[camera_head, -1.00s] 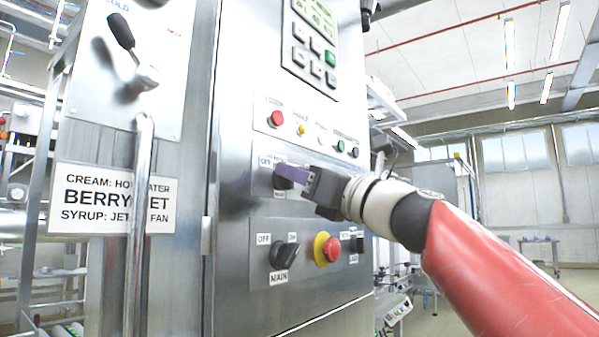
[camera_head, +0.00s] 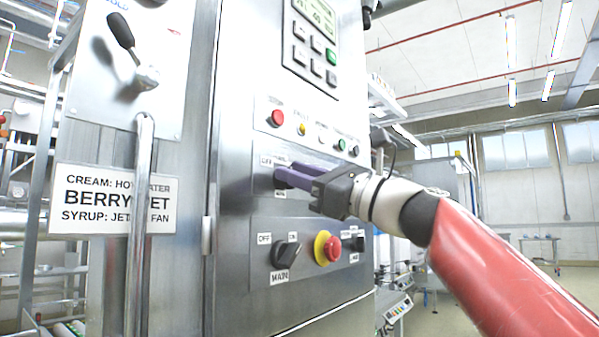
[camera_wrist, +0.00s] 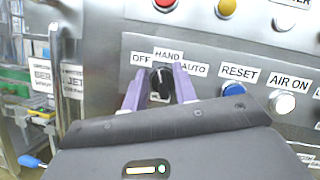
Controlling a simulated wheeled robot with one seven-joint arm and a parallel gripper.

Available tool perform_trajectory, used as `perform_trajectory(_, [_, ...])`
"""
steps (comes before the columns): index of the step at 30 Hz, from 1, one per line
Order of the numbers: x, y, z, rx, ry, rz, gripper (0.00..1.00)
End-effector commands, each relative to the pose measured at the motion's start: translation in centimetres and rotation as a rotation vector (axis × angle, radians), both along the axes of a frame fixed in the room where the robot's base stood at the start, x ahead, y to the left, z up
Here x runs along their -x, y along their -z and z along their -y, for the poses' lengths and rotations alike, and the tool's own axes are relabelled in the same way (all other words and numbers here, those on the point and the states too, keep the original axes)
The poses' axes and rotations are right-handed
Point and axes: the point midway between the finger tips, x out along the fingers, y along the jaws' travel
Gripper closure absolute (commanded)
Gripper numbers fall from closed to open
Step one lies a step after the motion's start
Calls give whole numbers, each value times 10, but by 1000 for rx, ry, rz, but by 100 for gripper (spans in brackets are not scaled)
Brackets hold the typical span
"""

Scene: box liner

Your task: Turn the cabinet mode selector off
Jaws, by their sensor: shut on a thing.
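The cabinet mode selector (camera_wrist: 161,84) is a black knob with a white pointer line, under labels OFF, HAND and AUTO in the wrist view. Its pointer looks roughly upright, near HAND (camera_wrist: 168,56). My gripper (camera_wrist: 160,92) has purple fingers on either side of the knob and is shut on it. In the head view, my gripper (camera_head: 284,174) reaches the middle panel from the right and its fingers hide most of the selector. The OFF label (camera_wrist: 142,59) is up and left of the knob.
A blue RESET button (camera_wrist: 234,90) and a white AIR ON button (camera_wrist: 282,102) sit right of the selector. Indicator buttons (camera_head: 277,118) are above. Below are the MAIN switch (camera_head: 285,253) and a red emergency stop (camera_head: 327,248) on a yellow collar.

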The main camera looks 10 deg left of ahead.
Motion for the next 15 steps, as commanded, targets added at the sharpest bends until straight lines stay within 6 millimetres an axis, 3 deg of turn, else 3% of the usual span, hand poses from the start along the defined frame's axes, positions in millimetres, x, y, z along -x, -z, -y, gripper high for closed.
perform_trajectory(15, [1,0,-1,136,-1,323,95])
